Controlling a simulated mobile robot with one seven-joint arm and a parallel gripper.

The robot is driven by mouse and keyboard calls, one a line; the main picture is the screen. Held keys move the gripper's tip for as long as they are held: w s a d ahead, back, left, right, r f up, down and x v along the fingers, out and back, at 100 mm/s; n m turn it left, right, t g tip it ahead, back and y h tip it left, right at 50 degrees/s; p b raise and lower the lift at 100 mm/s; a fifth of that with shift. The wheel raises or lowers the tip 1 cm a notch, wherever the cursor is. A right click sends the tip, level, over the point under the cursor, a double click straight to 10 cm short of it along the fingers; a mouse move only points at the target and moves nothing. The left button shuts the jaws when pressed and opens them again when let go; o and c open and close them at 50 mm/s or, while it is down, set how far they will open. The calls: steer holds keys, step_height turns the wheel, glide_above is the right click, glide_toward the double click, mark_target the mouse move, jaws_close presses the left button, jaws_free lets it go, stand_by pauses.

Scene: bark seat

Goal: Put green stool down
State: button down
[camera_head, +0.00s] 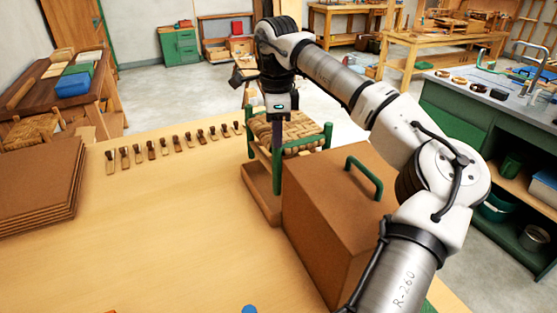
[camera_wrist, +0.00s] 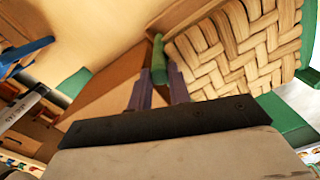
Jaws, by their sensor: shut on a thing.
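The green stool (camera_head: 317,139) has green legs and rails and a woven tan seat. It is at the far edge of the workbench, just behind a large brown box. My gripper (camera_head: 278,118) points down at the stool's near side. In the wrist view, the two fingers of my gripper (camera_wrist: 160,82) are closed around a green post (camera_wrist: 158,58) of the stool, beside the woven seat (camera_wrist: 245,45). I cannot tell whether the feet touch anything.
The brown box (camera_head: 335,215) with a green handle (camera_head: 364,177) stands close by, beside the low brown block (camera_head: 260,192). A row of several wooden-handled tools (camera_head: 163,146) lies along the bench's far edge. Stacked brown sheets (camera_head: 40,192) lie at left. The bench's middle (camera_head: 170,235) is clear.

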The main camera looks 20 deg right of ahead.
mark_target(277, 163)
step_height(277, 163, down, 8)
steer(key=shift+f+p, duration=0.1)
steer(key=shift+p, duration=0.65)
steer(key=shift+f, duration=0.15)
steer(key=c, duration=1.6)
jaws_free()
step_height(277, 163, up, 12)
steer(key=shift+r+b, duration=0.2)
steer(key=shift+b, duration=0.95)
